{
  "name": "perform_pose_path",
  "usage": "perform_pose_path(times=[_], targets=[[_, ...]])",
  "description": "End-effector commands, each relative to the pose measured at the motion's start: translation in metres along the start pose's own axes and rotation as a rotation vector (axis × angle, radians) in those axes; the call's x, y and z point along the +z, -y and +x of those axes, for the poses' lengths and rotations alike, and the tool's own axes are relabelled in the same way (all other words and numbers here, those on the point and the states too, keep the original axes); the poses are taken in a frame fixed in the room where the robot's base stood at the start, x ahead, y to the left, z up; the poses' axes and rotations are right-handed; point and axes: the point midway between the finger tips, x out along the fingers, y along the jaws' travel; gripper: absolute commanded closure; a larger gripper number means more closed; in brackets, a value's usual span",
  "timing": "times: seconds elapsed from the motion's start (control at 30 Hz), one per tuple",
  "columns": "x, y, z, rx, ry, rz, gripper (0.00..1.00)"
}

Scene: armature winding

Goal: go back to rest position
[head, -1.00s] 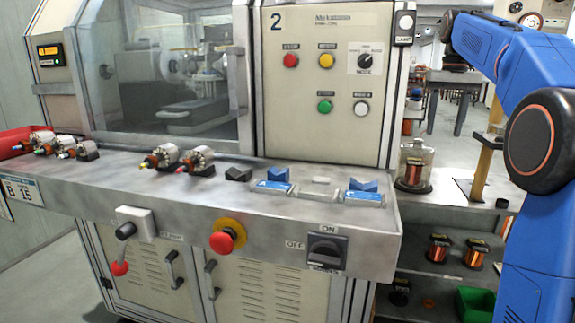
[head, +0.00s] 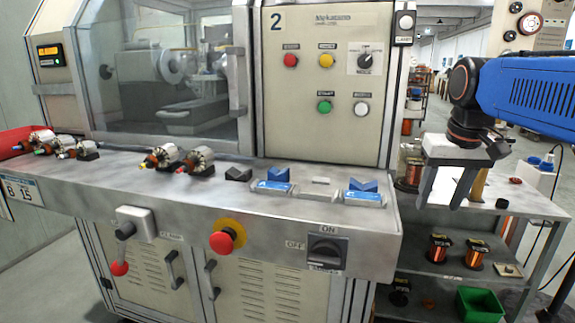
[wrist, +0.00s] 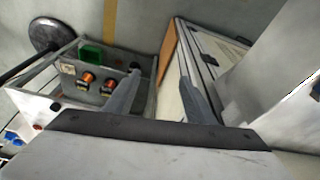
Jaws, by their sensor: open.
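My gripper (head: 440,185) hangs at the right of the head view, fingers pointing down. It is open and empty, to the right of the machine's front shelf and in front of the side bench. My blue arm enters from the right edge above it. In the wrist view, the two fingers (wrist: 155,95) stand apart with nothing between them, and the floor and the machine's side lie beyond.
The winding machine (head: 330,130) has a steel ledge (head: 130,200) with several armatures (head: 196,160) and two blue V-blocks (head: 363,190). A side bench (head: 525,203) at right holds copper spools (head: 438,249) and a green bin (head: 479,304) on lower shelves.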

Motion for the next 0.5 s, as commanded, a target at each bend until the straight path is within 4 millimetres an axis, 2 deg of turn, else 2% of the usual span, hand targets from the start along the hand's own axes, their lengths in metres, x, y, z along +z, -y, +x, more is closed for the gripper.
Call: perform_pose_path(times=[0.03,0.27,0.5], targets=[[0.019,0.003,0.008,-0.002,-0.012,-0.009,0.5],[0.093,0.014,0.051,-0.012,-0.067,-0.044,0.5],[0.168,0.021,0.104,-0.025,-0.123,-0.08,0.5]])
